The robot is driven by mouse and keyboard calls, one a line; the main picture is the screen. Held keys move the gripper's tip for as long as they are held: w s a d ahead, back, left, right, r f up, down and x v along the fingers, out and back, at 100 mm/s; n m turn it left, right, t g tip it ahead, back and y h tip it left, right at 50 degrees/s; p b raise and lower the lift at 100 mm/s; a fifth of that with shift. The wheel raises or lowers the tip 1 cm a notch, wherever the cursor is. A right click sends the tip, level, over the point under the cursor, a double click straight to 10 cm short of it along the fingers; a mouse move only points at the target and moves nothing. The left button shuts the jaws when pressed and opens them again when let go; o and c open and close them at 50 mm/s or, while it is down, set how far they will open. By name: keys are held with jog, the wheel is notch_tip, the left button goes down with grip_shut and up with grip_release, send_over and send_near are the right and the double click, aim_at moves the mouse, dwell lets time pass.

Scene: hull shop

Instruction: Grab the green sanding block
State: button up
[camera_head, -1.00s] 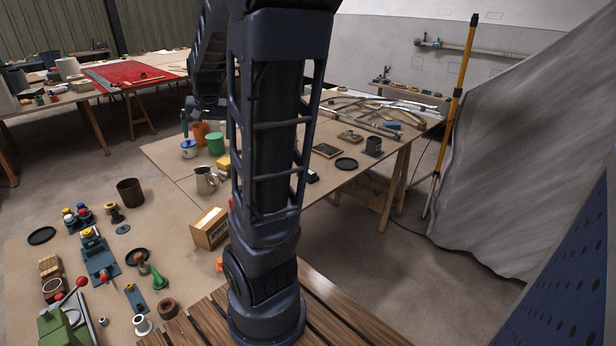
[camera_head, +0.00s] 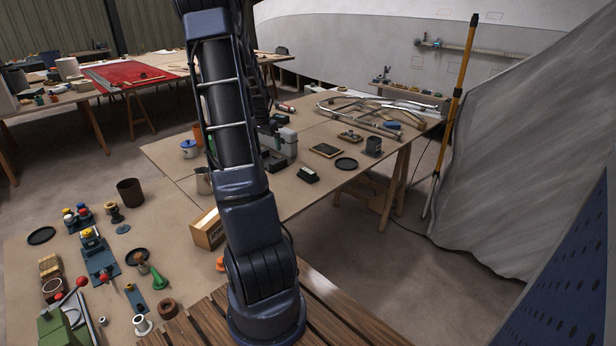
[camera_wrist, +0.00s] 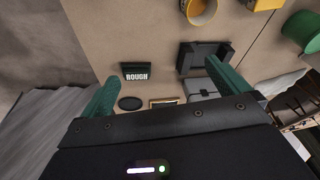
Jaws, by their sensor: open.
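The sanding block (camera_head: 307,174) is a small dark green block with a pale label. It lies on the far table near its front edge, to the right of my arm. In the wrist view the block (camera_wrist: 135,72) shows the word "ROUGH" and lies on the brown table top. My gripper (camera_wrist: 161,72) is open, with its two green fingers spread wide and nothing between them. It is above the table and apart from the block, which appears nearer the left finger. In the head view my arm hides most of the gripper.
A grey and black device (camera_head: 284,143) stands just behind and left of the block. A blue-lidded pot (camera_head: 189,149) stands left of my arm.

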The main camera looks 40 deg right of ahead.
aim_at(308, 171)
jog(key=s+d+f+m, duration=0.1)
jog(key=d+f, duration=0.6)
jog(key=s+d+f+m+g+h, duration=0.1)
jog(key=d+f, duration=0.5)
jog(key=f, duration=0.2)
jog(key=s+d+f+m+g+h, duration=0.1)
jog(key=d+f, duration=0.6)
jog(key=shift+s+d+f+m, duration=0.15)
jog(key=shift+s+d+m, duration=0.15)
jog(key=shift+s+d, duration=0.1)
jog(key=shift+a, duration=0.1)
jog(key=shift+c, duration=0.2)
jog(key=c, duration=0.7)
